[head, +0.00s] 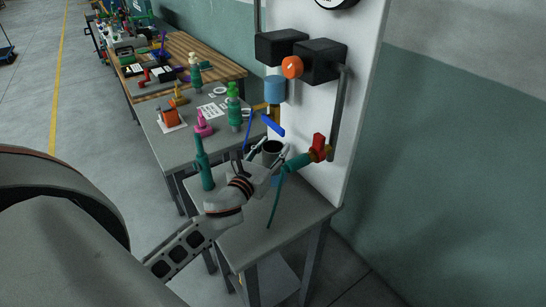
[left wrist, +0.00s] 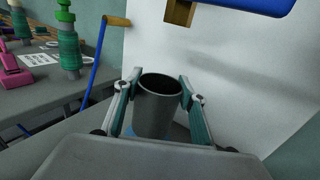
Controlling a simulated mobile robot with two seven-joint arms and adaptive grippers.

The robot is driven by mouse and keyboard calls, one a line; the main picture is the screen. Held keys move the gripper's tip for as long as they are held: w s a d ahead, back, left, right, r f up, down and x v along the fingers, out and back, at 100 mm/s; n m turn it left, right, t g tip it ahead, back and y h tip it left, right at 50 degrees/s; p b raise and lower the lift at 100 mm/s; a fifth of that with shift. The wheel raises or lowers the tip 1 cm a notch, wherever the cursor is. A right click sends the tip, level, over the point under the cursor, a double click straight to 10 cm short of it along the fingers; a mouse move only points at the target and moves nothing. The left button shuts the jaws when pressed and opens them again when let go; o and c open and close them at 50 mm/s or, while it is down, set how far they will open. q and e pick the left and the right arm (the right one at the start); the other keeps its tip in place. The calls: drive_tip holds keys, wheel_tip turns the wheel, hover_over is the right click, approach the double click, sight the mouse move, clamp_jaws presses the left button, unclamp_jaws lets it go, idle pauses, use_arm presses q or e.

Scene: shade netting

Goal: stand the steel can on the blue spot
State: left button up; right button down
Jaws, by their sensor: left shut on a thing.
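The steel can (head: 272,147) is a dark grey, open-topped cylinder, held upright in my left gripper (head: 268,155) near the white panel. In the left wrist view the can (left wrist: 157,108) sits between the two fingers of the left gripper (left wrist: 159,95), one on each side. The fingers are shut on it. A bit of the blue spot (head: 276,181) shows on the grey table below the gripper. Blue also shows beside the can's lower part in the left wrist view (left wrist: 180,131). The can's bottom is hidden, so I cannot tell whether it touches the table. My right gripper is not in view.
A teal bottle-like thing (head: 204,165) stands left of the gripper.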

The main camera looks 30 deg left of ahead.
sight(278, 151)
use_arm(q)
drive_tip(key=shift+w+f+b, duration=0.1)
drive_tip(key=shift+f+b, duration=0.55)
drive_tip(key=shift+f, duration=1.2)
drive_tip(key=shift+r, duration=0.1)
drive_tip(key=o, duration=0.8)
drive_tip(key=shift+f, duration=0.2)
drive_tip(key=o, duration=0.4)
drive_tip(key=shift+r, duration=0.1)
